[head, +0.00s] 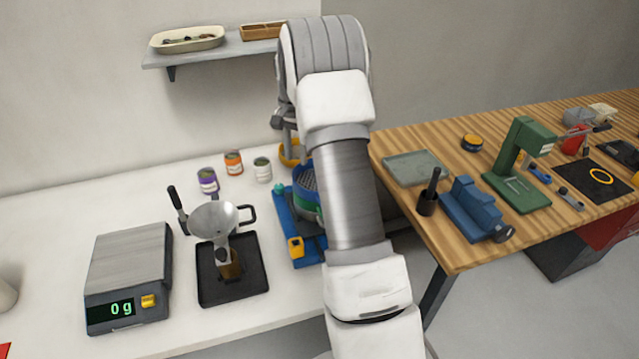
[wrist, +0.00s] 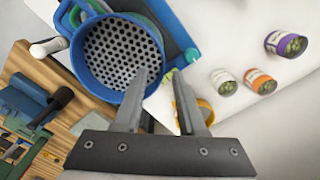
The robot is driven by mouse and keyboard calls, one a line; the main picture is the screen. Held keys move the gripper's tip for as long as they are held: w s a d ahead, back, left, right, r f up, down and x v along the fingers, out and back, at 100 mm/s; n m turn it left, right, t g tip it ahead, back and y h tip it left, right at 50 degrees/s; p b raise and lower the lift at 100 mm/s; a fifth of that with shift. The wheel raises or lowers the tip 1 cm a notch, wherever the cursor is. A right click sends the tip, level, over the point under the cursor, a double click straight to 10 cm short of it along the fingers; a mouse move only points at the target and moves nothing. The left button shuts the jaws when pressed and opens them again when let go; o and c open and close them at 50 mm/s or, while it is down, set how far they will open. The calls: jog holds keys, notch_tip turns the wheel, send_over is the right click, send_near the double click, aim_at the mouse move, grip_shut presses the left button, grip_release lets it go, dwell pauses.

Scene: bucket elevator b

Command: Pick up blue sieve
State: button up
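The blue sieve (wrist: 112,55) has a round blue rim and a perforated grey mesh. In the head view the sieve (head: 304,180) is partly hidden behind my arm. My gripper (wrist: 160,78) is open and empty, its two fingers apart. In the wrist view one finger overlaps the sieve's mesh and the other lies outside the rim. I cannot tell how high the fingers are above the rim. In the head view my gripper (head: 289,142) shows above and behind the sieve.
The sieve is at a blue stand (head: 287,222) on the white table. A black tray (head: 205,290) with a metal funnel (head: 212,217) and a scale (head: 128,262) stand left. Several small cans, including an orange one (head: 233,163), sit behind. A yellow ring-like object (wrist: 207,110) lies near one finger.

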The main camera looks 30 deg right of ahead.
jog(key=shift+w+f+p, duration=0.15)
jog(key=shift+f+p, duration=0.15)
jog(key=shift+f, duration=1.05)
jog(key=shift+w+f+p, duration=0.1)
jog(key=shift+f+p, duration=0.2)
jog(key=shift+f, duration=1)
grip_shut()
